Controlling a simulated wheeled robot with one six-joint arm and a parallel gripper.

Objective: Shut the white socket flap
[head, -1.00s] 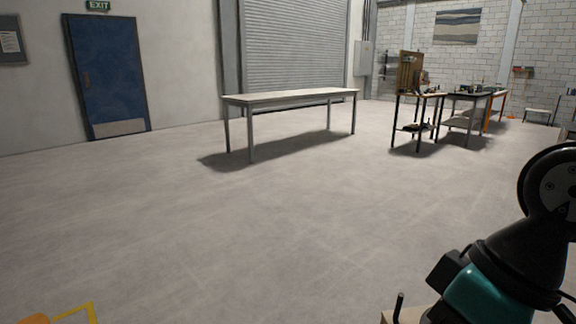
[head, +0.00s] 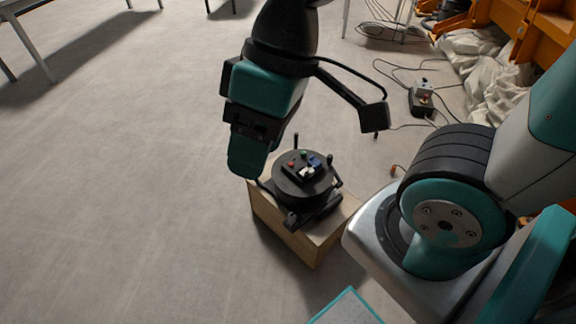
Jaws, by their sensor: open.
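A black round turntable (head: 290,196) sits on a wooden box on the floor in the head view. A small dark panel on its top carries a small white part (head: 306,172), which looks like the socket flap; it is too small to tell how far open it stands. A red button (head: 291,165), a green button (head: 304,153) and a blue part (head: 314,160) are beside it. My gripper (head: 248,160) is open, seen from the side, left of the panel and apart from it. The gap between its fingers is hidden.
The wooden box (head: 309,244) has bare room at its front right. Black handles (head: 335,162) stick up from the turntable's edge. A small control box (head: 422,97) with cables lies on the floor at upper right, near crumpled white sheeting (head: 478,80).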

